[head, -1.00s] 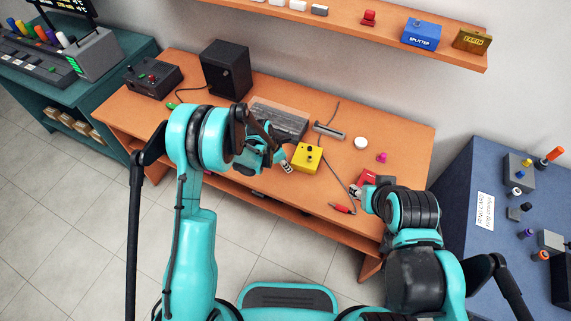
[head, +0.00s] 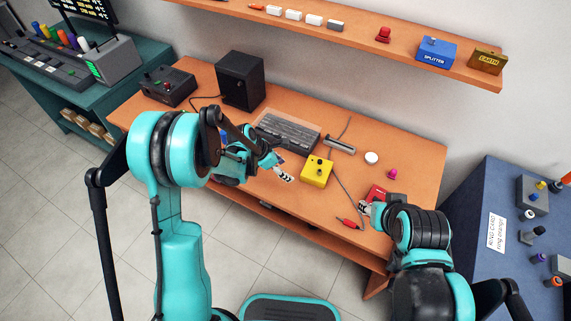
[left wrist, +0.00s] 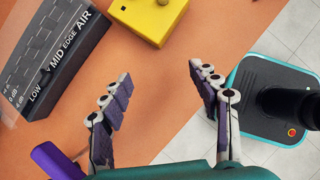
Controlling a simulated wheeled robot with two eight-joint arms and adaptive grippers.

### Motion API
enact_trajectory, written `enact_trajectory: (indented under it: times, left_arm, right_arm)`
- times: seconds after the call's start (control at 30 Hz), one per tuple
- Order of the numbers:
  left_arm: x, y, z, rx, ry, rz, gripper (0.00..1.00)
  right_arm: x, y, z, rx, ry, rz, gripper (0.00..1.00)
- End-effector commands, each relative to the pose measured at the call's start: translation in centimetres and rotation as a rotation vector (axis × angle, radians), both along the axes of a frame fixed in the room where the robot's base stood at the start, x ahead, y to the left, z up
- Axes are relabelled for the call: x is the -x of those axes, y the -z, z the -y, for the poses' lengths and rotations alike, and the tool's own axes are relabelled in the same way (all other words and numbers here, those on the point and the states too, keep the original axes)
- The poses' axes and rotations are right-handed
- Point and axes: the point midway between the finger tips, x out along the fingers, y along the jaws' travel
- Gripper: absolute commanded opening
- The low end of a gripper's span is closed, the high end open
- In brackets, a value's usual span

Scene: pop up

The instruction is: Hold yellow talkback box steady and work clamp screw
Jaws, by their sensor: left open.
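The yellow box (head: 317,171) with a dark knob lies on the orange bench, and its near part shows at the top of the left wrist view (left wrist: 150,18). My left gripper (head: 279,168) is just left of the box in the head view, apart from it. In the left wrist view its fingers (left wrist: 160,77) are spread with nothing between them. My right gripper (head: 366,208) is low at the right, close to a red object (head: 377,193), partly hidden by its own arm; its jaw state is unclear. I cannot pick out a clamp screw.
A grey keyboard-like unit (head: 287,132) lies behind the box, and a black speaker (head: 240,80) stands at the back left. A red-tipped cable (head: 348,223) runs near the front edge. A white disc (head: 371,158) and pink knob (head: 392,174) sit to the right.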

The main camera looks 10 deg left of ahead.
Motion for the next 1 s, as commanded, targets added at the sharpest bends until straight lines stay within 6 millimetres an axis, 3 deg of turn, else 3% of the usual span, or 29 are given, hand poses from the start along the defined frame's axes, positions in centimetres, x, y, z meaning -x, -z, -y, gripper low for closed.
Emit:
enact_trajectory:
  times: [0.27, 0.7, 0.97, 1.0]
  left_arm:
    - [0.0, 2.2, 0.2, 0.073, -0.003, 0.046, 0.61]
    - [-1.4, 6.8, 2.9, 0.071, -0.002, 0.046, 0.61]
    - [-1.8, 8.0, 3.7, 0.07, -0.003, 0.045, 0.61]
    - [-1.8, 8.0, 3.7, 0.071, -0.003, 0.045, 0.56]
  right_arm:
    - [0.0, 0.0, 0.0, 0.0, 0.0, 0.0, 0.4]
    - [0.0, 0.0, 0.0, 0.0, 0.0, 0.0, 0.4]
    - [0.0, 0.0, 0.0, 0.0, 0.0, 0.0, 0.4]
    - [0.0, 0.0, 0.0, 0.0, 0.0, 0.0, 0.4]
